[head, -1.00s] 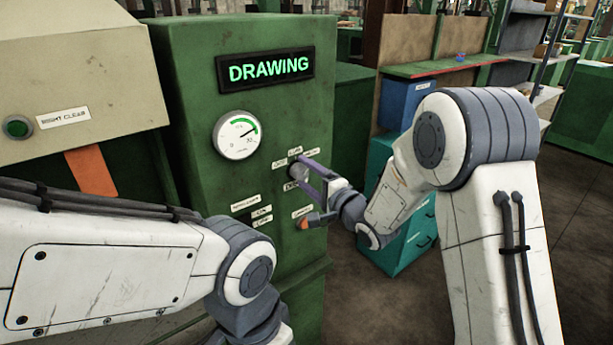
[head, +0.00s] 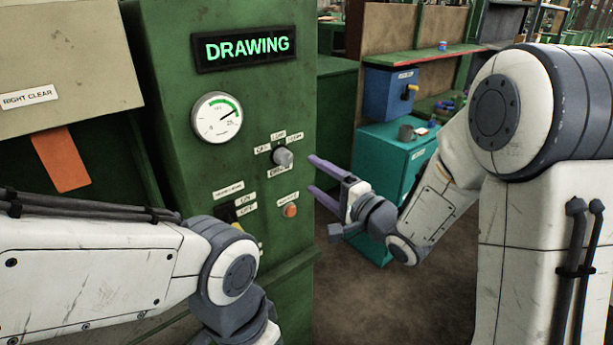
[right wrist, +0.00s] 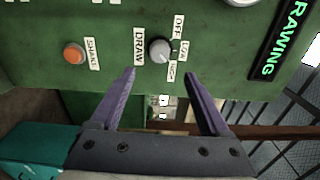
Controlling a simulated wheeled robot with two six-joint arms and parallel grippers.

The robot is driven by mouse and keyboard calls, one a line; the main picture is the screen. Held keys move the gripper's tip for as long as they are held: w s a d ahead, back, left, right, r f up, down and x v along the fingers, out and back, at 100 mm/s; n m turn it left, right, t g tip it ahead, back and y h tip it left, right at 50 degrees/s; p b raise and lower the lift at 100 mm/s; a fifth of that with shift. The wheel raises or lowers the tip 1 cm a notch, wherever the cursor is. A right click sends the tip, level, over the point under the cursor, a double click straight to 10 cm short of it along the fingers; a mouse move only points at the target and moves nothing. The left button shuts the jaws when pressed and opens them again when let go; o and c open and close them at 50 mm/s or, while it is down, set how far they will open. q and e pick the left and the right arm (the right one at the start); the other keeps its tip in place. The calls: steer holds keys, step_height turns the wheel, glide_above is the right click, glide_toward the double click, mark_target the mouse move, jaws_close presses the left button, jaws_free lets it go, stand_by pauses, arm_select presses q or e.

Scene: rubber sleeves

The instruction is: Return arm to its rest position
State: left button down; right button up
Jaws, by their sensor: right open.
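My right gripper (head: 318,180) is open and empty, just right of the green control cabinet (head: 170,130) in the head view. Its two purple fingers also show spread apart in the right wrist view (right wrist: 160,82). The grey selector knob (head: 284,157) on the cabinet stands clear of the fingers; it also shows beyond them in the right wrist view (right wrist: 159,50). My left arm (head: 110,265) crosses the lower left of the head view; its gripper is out of frame.
The cabinet carries a lit DRAWING display (head: 247,47), a pressure gauge (head: 217,117) and an orange button (head: 290,211). Floor at lower middle is clear.

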steer(key=shift+s+d, duration=0.15)
steer(key=s+a+f+n+g+h, duration=0.3)
steer(key=s+f+n+g+h, duration=0.3)
steer(key=s+f+n, duration=0.15)
steer(key=s+f+n+g+h, duration=0.1)
steer(key=s+n+g, duration=0.3)
steer(key=s, duration=0.8)
steer(key=s+d+f+n+g+h, duration=0.1)
steer(key=s+n+g, duration=0.3)
steer(key=s, duration=0.7)
steer(key=n+h, duration=0.1)
steer(key=n, duration=0.1)
steer(key=shift+s+d+n+g+h, duration=0.25)
steer(key=shift+s+n+g+h, duration=0.05)
steer(key=shift+s+n, duration=0.05)
